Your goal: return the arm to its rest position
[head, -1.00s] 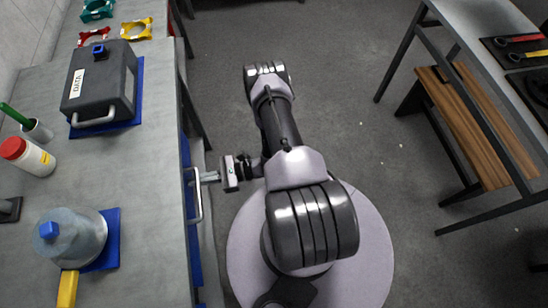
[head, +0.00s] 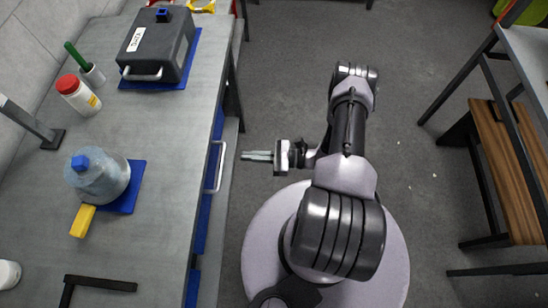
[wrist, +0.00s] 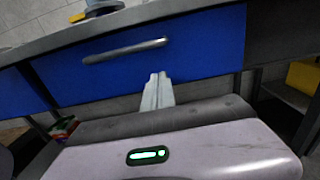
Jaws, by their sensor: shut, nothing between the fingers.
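My gripper (head: 258,156) is shut and empty. In the head view it points left toward the workbench, a little apart from the drawer handle (head: 215,166). My arm stands above my round base, folded, with its elbow toward the top of the picture. In the wrist view the shut fingers (wrist: 158,88) point at the blue drawer front (wrist: 190,55), below and right of its silver handle (wrist: 125,51). The drawer looks closed.
The grey workbench (head: 165,215) runs along the left, with a dark case (head: 155,50), a domed jar (head: 98,175) and a red-lidded bottle (head: 78,95) on it. A wooden bench (head: 510,160) stands at right. Grey floor (head: 290,70) is clear beyond my arm.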

